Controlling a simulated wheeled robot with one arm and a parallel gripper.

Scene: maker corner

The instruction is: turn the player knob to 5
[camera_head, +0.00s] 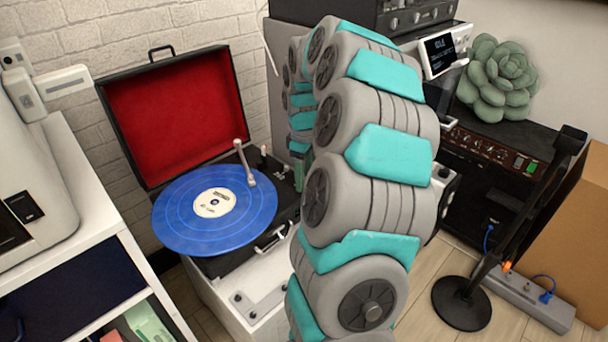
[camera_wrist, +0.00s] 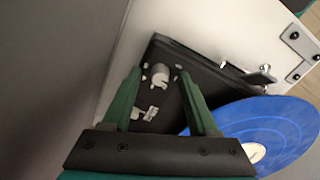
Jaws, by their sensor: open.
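The record player (camera_head: 228,262) is a black case with an open red-lined lid (camera_head: 172,118), a blue record (camera_head: 180,222) and a pale tonearm (camera_head: 244,162). In the wrist view, a small light-grey knob (camera_wrist: 161,77) stands on the black deck (camera_wrist: 168,50), with small white marks around it. My gripper (camera_wrist: 158,74) is open, its two green fingers on either side of the knob in that view. I cannot tell whether they touch it or how high they are. In the head view my arm hides the knob and most of the gripper. The knob's setting cannot be read.
The blue record (camera_wrist: 275,130) lies close right of my fingers in the wrist view. A white switch-like part (camera_wrist: 151,113) sits near the knob. A white shelf (camera_head: 85,190) stands left. An amplifier (camera_head: 490,150), black stand (camera_head: 462,303) and power strip (camera_head: 525,297) are right.

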